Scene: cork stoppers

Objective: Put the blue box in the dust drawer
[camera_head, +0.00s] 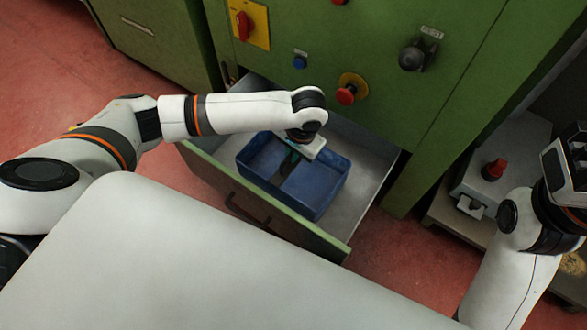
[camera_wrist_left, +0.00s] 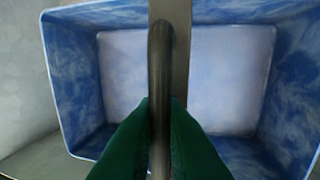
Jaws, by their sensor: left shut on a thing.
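The blue box (camera_head: 273,192) is an open, two-part box inside the pulled-out dust drawer (camera_head: 362,172), which has a green front and a pale grey inside. My left gripper (camera_head: 291,160) reaches down into the box from above. In the left wrist view, its green fingers (camera_wrist_left: 160,118) are shut on the dark bar handle that runs along the middle of the blue box (camera_wrist_left: 75,75). I cannot tell whether the box's bottom touches the drawer floor. My right gripper (camera_head: 566,165) is at the right edge, away from the drawer, its fingers not clear.
The green machine (camera_head: 370,35) stands behind the drawer, with a red button (camera_head: 346,95) and a black knob (camera_head: 412,55) on its front. A grey unit with a red knob (camera_head: 494,169) stands at the right. Bare drawer floor shows right of the box.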

